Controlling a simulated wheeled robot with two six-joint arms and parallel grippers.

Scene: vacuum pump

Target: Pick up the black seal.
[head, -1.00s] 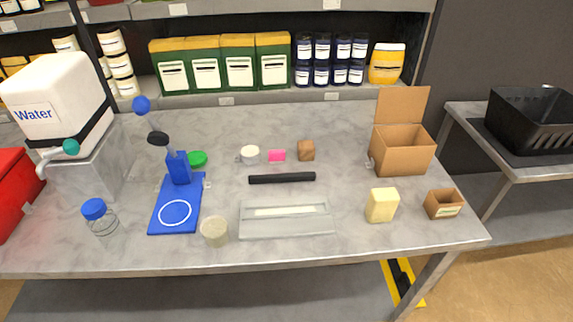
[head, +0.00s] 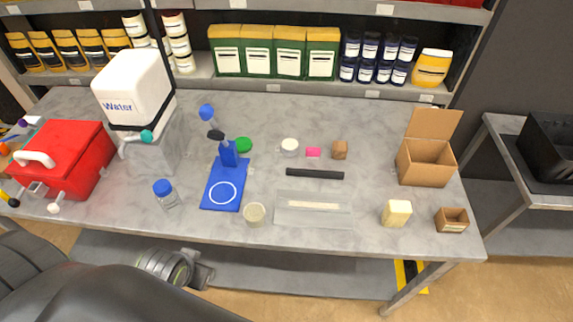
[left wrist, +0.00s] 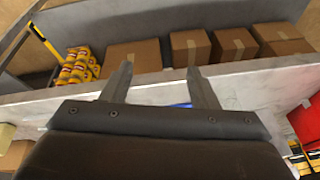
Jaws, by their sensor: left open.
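A black bar (head: 315,173) lies flat on the table behind a pale grey tray (head: 313,217). A small black oval piece (head: 216,134) sits on the upright of a blue stand (head: 223,192). I cannot tell for certain which of these is the seal. My left gripper (left wrist: 159,88) is open and empty, with its two fingers apart in the left wrist view. In the head view my left arm reaches in at the bottom left, in front of the table edge and well short of both black pieces. My right gripper is not in view.
On the table are a red cooler (head: 68,160), a white water container (head: 134,90), a blue-capped jar (head: 165,194), a round tub (head: 254,214), a yellow block (head: 397,213) and an open cardboard box (head: 425,163). Bags and jars fill the shelf behind.

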